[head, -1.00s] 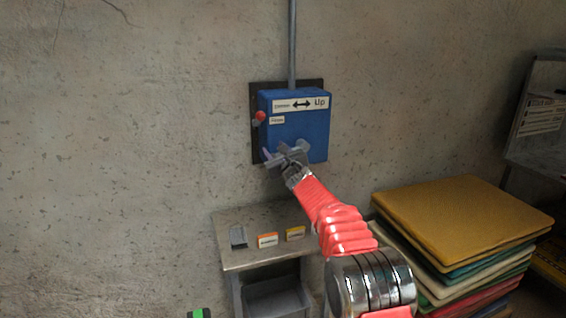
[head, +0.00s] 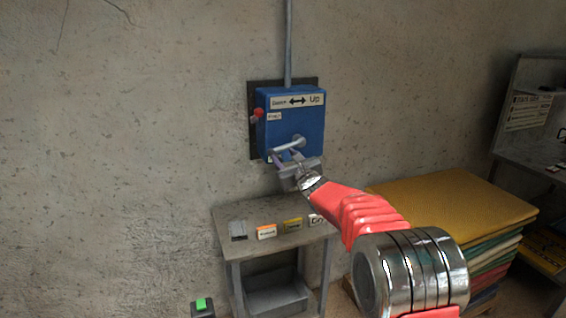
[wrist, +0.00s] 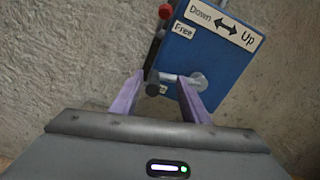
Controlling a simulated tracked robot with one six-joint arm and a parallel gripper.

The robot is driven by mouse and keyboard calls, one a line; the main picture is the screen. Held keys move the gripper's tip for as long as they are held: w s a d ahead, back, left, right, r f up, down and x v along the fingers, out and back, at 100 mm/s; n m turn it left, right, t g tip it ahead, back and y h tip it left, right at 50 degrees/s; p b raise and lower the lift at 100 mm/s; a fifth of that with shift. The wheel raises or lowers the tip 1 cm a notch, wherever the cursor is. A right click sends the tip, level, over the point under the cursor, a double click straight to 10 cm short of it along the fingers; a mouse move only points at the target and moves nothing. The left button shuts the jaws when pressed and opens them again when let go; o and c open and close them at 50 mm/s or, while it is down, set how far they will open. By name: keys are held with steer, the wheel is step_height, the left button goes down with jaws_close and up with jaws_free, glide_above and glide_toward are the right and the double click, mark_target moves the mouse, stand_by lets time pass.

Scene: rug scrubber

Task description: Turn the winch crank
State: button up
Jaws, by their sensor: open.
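The blue winch box (head: 295,118) is mounted on the wall on a dark plate, with an arrow label reading Down and Up. The pale metal crank (head: 289,145) sticks out of its lower front. A red-tipped lever (head: 257,113) is at the box's left side, beside a label reading Free. My gripper (head: 284,157) is open just below and in front of the crank. In the wrist view the crank (wrist: 190,79) reaches left across the right finger's tip, and its end lies between my purple fingers (wrist: 160,82). I cannot tell whether they touch it.
A small metal table (head: 260,238) with several labelled blocks stands below the winch. A stack of coloured mats, yellow on top (head: 450,205), is to the right. A green-topped object (head: 202,307) is at the bottom. A grey rack (head: 525,125) stands far right.

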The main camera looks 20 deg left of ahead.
steer(key=shift+s+d, duration=0.3)
steer(key=shift+d, duration=0.1)
